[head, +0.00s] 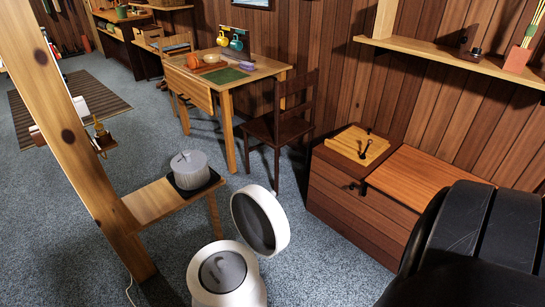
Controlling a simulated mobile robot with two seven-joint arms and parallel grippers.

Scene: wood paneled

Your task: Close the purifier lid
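The white purifier (233,289) stands on the carpet at the bottom middle of the head view, cut off by the lower edge. Its round lid (282,222) is open, raised and tilted up at the back right of the body. The lid has a white rim and a dark inner face. The top of the body is exposed, with a grey round insert inside. Neither gripper is in view. A large black part at the lower right looks like my own arm, and nothing is seen touching the purifier.
A low wooden bench (150,203) with a grey ribbed pot (191,170) stands left of the purifier, beside a slanted wooden post (72,130). A wooden chest (350,200) stands to the right. A table (262,72) and dark chair (285,125) are behind. Carpet is free between purifier and chest.

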